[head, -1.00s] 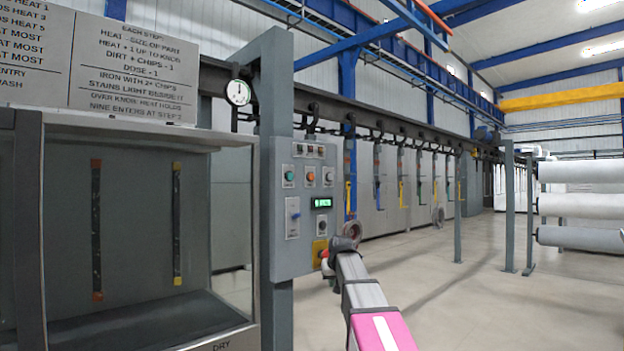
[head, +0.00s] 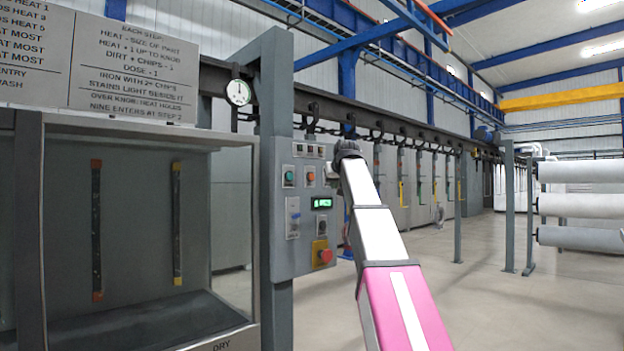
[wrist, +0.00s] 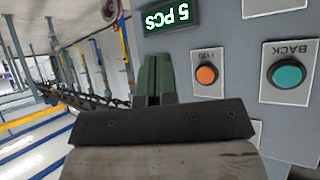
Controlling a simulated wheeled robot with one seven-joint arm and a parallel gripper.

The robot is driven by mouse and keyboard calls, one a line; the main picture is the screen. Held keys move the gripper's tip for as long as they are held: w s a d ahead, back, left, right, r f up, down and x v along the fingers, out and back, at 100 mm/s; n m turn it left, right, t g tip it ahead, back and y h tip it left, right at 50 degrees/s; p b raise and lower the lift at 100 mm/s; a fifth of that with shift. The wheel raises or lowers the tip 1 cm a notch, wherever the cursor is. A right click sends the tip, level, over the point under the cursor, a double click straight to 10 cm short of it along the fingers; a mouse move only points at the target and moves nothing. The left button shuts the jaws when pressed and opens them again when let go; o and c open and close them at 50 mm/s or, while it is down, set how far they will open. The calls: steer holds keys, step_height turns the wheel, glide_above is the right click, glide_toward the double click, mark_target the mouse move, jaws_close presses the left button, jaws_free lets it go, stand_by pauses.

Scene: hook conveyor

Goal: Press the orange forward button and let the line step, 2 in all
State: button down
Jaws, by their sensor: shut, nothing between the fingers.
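The orange button (head: 310,176) is on the grey control panel (head: 291,250), right of the teal button (head: 289,176). In the wrist view, which is upside down, the orange button (wrist: 206,75) has a label I cannot read surely, and the teal button (wrist: 287,73) is marked BACK. My gripper (wrist: 155,75) is shut and empty, its green fingers beside the orange button on the side away from BACK. I cannot tell whether the tips touch the panel. In the head view my arm hides the fingers and the panel's upper right part.
A green display (head: 321,203) reads 5 PCS in the wrist view. A red mushroom button (head: 325,256) sits low on the panel. Parts hang from the overhead rail (head: 400,125) behind it. A booth (head: 150,230) with two hanging strips stands left.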

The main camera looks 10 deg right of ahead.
mark_target(311, 177)
step_height(311, 177, up, 2)
steer(key=shift+s+r, duration=0.15)
stand_by(0.4)
steer(key=w+a, duration=0.5)
steer(key=w, duration=0.2)
stand_by(0.4)
steer(key=shift+w+a, duration=0.15)
steer(key=shift+w, duration=0.05)
stand_by(1.7)
steer(key=shift+w+a, duration=0.15)
steer(key=shift+w, duration=0.1)
